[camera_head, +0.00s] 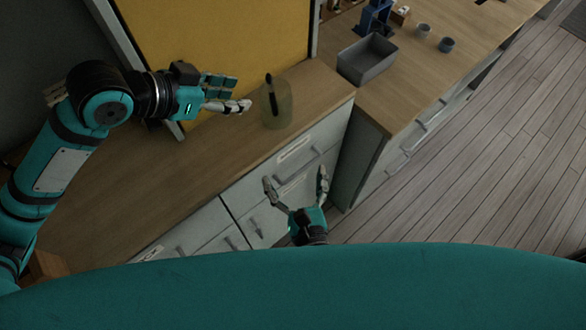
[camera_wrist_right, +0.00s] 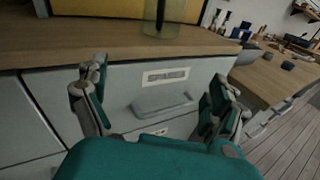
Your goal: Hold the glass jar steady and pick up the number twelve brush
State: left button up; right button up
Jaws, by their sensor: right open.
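The greenish glass jar (camera_head: 284,112) stands on the wooden counter near its front edge. A dark brush (camera_head: 270,90) leans inside it, its top above the rim; its number cannot be read. The lower jar also shows at the top of the right wrist view (camera_wrist_right: 172,20). My left gripper (camera_head: 240,95) is just left of the jar, apart from it in the picture; its fingers overlap, so their opening is unclear. My right gripper (camera_head: 296,180) is open and empty in front of the drawers, below the counter's edge; its spread fingers show in the right wrist view (camera_wrist_right: 157,97).
A yellow board (camera_head: 215,40) stands behind the counter (camera_head: 160,180). Drawers with handles (camera_head: 297,170) face my right gripper. The counter's left part is clear.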

aim_at(276, 106)
notch_tip(276, 106, up, 5)
jog(key=n+t, duration=0.1)
jog(key=w+a, duration=0.1)
jog(key=w, duration=0.4)
jog(key=w+a, duration=0.1)
jog(key=w, duration=1.1)
jog(key=shift+a+f, duration=0.2)
jog(key=shift+a, duration=0.2)
jog(key=c, duration=1.4)
